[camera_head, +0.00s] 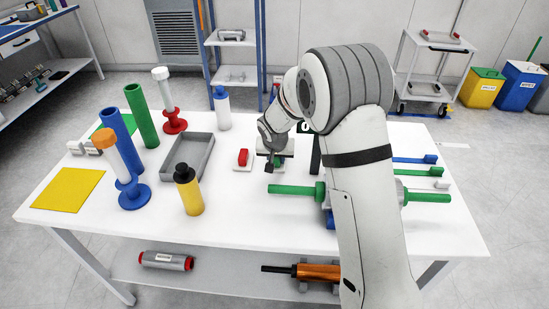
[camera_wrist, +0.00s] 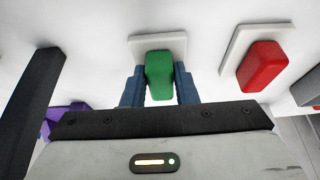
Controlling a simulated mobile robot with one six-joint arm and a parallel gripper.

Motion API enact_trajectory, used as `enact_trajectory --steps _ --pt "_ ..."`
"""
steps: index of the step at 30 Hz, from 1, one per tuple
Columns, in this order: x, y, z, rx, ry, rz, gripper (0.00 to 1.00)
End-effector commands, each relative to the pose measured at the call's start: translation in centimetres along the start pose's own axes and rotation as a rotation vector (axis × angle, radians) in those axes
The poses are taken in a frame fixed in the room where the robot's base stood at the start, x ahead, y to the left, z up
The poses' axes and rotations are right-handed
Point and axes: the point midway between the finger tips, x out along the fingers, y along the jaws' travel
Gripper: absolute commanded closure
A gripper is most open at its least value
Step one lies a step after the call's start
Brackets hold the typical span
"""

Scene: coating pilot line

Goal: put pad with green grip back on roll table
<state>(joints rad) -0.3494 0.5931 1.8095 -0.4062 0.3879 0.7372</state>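The pad with green grip (camera_wrist: 159,80) is a white square plate with a green block on it. In the wrist view, my gripper (camera_wrist: 160,88) has its two blue fingers against both sides of the green block, with no clear gap. In the head view, my gripper (camera_head: 274,166) is low over the middle of the white table (camera_head: 250,215), and only a bit of the green grip shows there. The pad looks at or close to the table surface; I cannot tell if it touches. This white table is the likely roll table.
A pad with red grip (camera_head: 243,158) lies close by on the left; it also shows in the wrist view (camera_wrist: 262,67). A grey tray (camera_head: 188,158), a yellow bottle (camera_head: 188,195) and several coloured rolls stand left. A green-ended roller (camera_head: 428,197) lies right. The table's front middle is clear.

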Motion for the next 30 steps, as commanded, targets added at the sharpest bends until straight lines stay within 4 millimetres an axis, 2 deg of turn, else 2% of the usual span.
enact_trajectory --steps 1,7,18,23,30 --pt "0.0 0.0 0.0 0.000 0.000 0.000 0.69" --pt "0.0 -0.1 0.0 -0.001 0.000 0.000 0.53" --pt "-0.7 -0.1 -0.1 -0.001 0.002 -0.001 0.53" --pt "-3.4 -0.2 -0.2 -0.002 0.005 -0.003 0.53" --pt "-8.5 -0.2 -0.1 0.000 0.004 -0.003 0.53"
